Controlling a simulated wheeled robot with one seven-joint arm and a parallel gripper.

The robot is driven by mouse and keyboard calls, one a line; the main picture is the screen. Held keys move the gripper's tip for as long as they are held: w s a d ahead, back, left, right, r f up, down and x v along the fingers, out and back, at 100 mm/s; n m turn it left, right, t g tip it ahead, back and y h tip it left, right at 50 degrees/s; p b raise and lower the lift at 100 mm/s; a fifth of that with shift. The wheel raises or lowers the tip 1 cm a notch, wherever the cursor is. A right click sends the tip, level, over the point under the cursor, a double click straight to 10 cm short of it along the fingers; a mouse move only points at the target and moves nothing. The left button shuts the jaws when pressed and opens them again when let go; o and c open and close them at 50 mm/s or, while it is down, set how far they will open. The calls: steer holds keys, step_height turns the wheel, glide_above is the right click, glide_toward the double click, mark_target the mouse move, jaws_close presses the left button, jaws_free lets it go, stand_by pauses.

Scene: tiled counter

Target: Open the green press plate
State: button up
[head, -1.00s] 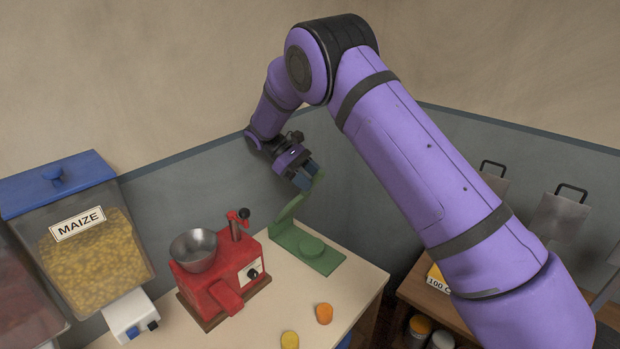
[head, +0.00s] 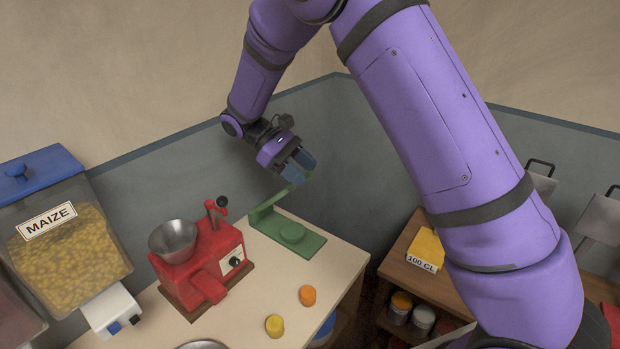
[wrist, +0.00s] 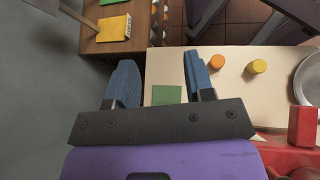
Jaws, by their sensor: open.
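The handle is not clear there.
A red mill (head: 200,262) with a metal bowl stands left of the press. An orange piece (head: 307,295) and a yellow piece (head: 274,325) lie in front. A maize bin (head: 70,245) is at the left. A grey wall (head: 190,165) is close behind.

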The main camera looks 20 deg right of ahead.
steer(key=s, duration=0.5)
steer(key=shift+d+r, duration=0.25)
